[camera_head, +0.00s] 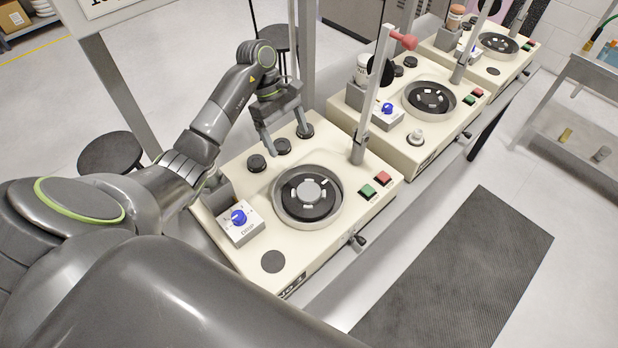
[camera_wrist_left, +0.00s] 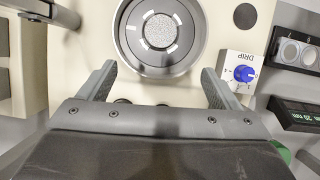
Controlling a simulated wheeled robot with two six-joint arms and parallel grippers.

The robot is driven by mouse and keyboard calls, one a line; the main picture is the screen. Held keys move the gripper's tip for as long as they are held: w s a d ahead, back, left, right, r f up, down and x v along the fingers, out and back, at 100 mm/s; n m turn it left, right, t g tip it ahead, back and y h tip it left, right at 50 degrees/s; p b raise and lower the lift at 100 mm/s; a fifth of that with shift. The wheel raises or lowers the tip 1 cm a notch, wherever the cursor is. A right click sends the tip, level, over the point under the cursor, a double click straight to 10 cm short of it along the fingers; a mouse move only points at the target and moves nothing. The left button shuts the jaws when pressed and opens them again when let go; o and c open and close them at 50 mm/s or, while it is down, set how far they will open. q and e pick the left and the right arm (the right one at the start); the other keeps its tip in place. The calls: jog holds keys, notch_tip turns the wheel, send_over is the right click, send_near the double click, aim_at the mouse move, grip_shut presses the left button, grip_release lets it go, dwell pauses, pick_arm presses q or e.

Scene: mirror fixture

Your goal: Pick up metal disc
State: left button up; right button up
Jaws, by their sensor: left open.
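The metal disc (camera_head: 308,191) is a round grey piece at the centre of the dark, ringed round plate (camera_head: 323,208) on the nearest cream machine. It also shows in the left wrist view as a speckled light disc (camera_wrist_left: 159,31) beyond my fingers. My left gripper (camera_head: 288,143) is open and empty, pointing down over the back part of that machine, near its black knobs and short of the disc. In the left wrist view its fingers (camera_wrist_left: 158,70) are spread wide, with the disc between their lines but farther ahead. My right gripper is not in view.
An upright post (camera_head: 372,95) stands right of the plate. A box with a blue knob (camera_head: 240,222) sits left of it, green (camera_head: 367,191) and red buttons right. Similar machines (camera_head: 430,100) follow behind. Stools stand at left and back; a dark mat (camera_head: 465,270) lies on the floor.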

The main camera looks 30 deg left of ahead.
pick_arm(q)
jog(key=b, duration=0.3)
send_near(308, 190)
jog(key=b+x, duration=0.1)
jog(key=b, duration=0.2)
jog(key=shift+s+f, duration=0.1)
jog(key=shift+f, duration=0.35)
jog(key=shift+d+f+b, duration=0.1)
jog(key=shift+f+b, duration=0.2)
jog(key=shift+b, duration=0.2)
jog(key=shift+s+d+f, duration=0.15)
jog(key=shift+f+b, duration=0.2)
jog(key=shift+b, duration=0.1)
jog(key=b+x, duration=0.2)
jog(key=shift+d+f, duration=0.25)
jog(key=shift+p+x, duration=0.35)
jog(key=shift+x, duration=0.55)
jog(key=shift+d+f, duration=0.15)
jog(key=shift+d, duration=0.05)
jog(key=c, duration=1)
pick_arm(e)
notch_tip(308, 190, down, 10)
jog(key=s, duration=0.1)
